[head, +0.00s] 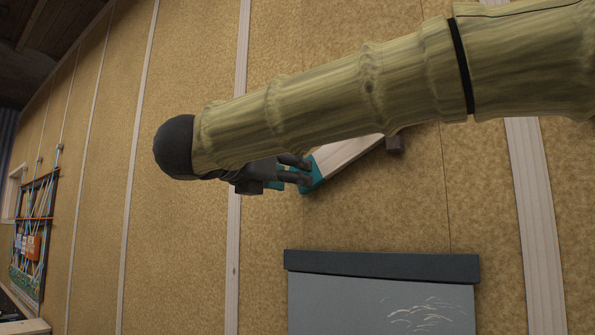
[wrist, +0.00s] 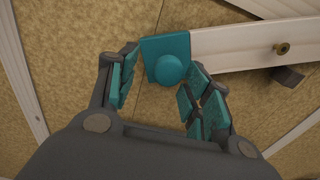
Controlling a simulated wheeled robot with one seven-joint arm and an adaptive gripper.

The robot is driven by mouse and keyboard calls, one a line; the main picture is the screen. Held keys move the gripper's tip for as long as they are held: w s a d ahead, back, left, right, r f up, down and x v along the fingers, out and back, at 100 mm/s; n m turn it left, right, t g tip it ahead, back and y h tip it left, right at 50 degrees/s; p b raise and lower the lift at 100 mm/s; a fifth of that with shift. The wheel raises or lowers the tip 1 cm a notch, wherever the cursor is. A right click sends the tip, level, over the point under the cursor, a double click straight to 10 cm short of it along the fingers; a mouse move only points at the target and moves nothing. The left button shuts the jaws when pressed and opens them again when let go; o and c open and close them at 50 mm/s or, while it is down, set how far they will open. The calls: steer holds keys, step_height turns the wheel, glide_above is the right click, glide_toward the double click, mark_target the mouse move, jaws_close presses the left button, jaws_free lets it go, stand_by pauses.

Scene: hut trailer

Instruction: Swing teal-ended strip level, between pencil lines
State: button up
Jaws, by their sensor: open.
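The pale strip (head: 345,152) is on the tan wall and slants in the head view, its teal end (head: 317,176) at the lower left. In the wrist view the strip (wrist: 235,43) carries a brass-coloured screw (wrist: 282,48), and its teal end (wrist: 150,48) bears a round teal knob (wrist: 171,69). My gripper (head: 298,171) is open at the teal end. In the wrist view its teal-padded fingers (wrist: 160,75) stand apart to the left and right of the knob. I cannot make out pencil lines. My arm hides part of the strip's upper right.
A dark block (head: 395,144) sticks out just below the strip. A grey board with a dark top edge (head: 380,264) is below on the wall. Pale vertical battens (head: 234,230) cross the wall. A rack with cords (head: 35,235) hangs at far left.

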steer(key=shift+s+d+r, duration=0.15)
steer(key=shift+d+r, duration=0.35)
steer(key=shift+d, duration=0.1)
steer(key=shift+w+d+f+p, duration=0.1)
steer(key=shift+w+f+p, duration=0.05)
steer(key=shift+w, duration=0.3)
steer(key=shift+w+d+f+p, duration=0.1)
steer(key=shift+w+f+p, duration=0.05)
steer(key=shift+w, duration=0.3)
steer(key=shift+s+r, duration=0.1)
steer(key=shift+s, duration=0.3)
steer(key=shift+c, duration=0.9)
steer(key=shift+w, duration=0.2)
jaws_close()
